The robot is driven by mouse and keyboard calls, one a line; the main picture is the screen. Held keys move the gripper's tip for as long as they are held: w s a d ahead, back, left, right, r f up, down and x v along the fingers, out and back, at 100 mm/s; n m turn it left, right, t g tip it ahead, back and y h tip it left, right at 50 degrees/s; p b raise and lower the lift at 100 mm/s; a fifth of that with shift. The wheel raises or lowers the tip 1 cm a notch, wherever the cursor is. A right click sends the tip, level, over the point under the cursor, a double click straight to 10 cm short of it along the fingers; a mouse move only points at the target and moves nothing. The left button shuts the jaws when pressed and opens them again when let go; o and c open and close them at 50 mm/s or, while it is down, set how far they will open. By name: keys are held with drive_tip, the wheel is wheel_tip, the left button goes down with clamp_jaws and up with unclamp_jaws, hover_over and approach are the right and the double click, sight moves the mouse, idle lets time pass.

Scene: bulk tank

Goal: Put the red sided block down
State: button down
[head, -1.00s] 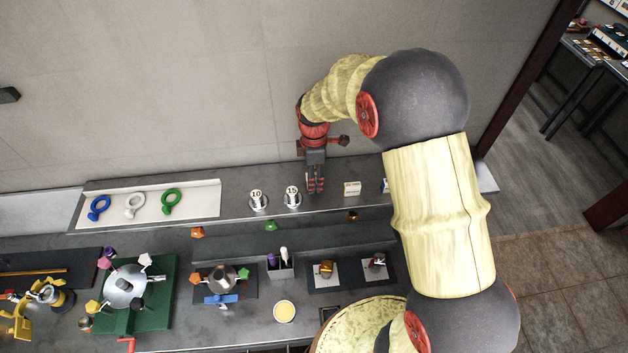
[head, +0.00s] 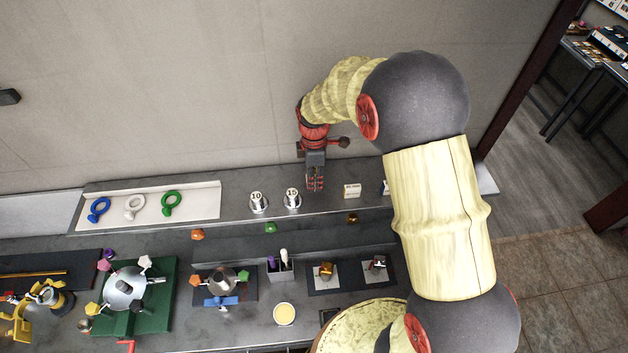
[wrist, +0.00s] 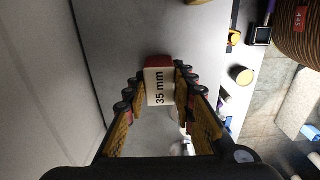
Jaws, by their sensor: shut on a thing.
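The red sided block (wrist: 159,85) is between the fingers of my gripper in the wrist view. Its white face reads "35 mm" and its red side shows at the top. My gripper (wrist: 158,90) is shut on it, with a finger on each side. In the head view my gripper (head: 315,186) points down over the raised back shelf (head: 225,222), right of the "15" weight. The block cannot be made out there, and I cannot tell whether it touches the shelf.
Metal weights marked "10" (head: 258,201) and "15" (head: 292,198) stand left of my gripper. A small cream labelled block (head: 352,190) stands close on its right. A white board (head: 150,211) with blue, white and green rings lies at the shelf's left. The wall is close behind.

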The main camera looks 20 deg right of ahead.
drive_tip(key=shift+r, duration=0.55)
drive_tip(key=s+r+p, duration=0.7)
drive_tip(key=s+r, duration=0.8)
drive_tip(key=s, duration=0.4)
drive_tip(key=w+f+b, duration=0.2)
drive_tip(key=w+f, duration=0.2)
drive_tip(key=w+a+f+b, duration=0.1)
drive_tip(key=w+f+b, duration=0.1)
drive_tip(key=w, duration=0.3)
drive_tip(key=w+f+b, duration=0.2)
drive_tip(key=w+f, duration=0.2)
drive_tip(key=f, duration=0.1)
drive_tip(key=shift+w+a+f, duration=0.2)
drive_tip(key=shift+a+f, duration=0.1)
drive_tip(key=shift+a, duration=0.05)
drive_tip(key=shift+w+f+b, duration=0.3)
drive_tip(key=shift+w+b, duration=0.05)
drive_tip(key=shift+w, duration=0.05)
drive_tip(key=shift+w+f, duration=0.1)
drive_tip(key=shift+f, duration=0.15)
drive_tip(key=shift+w+f+b, duration=0.2)
drive_tip(key=shift+f+b, duration=0.95)
drive_tip(key=shift+f, duration=0.5)
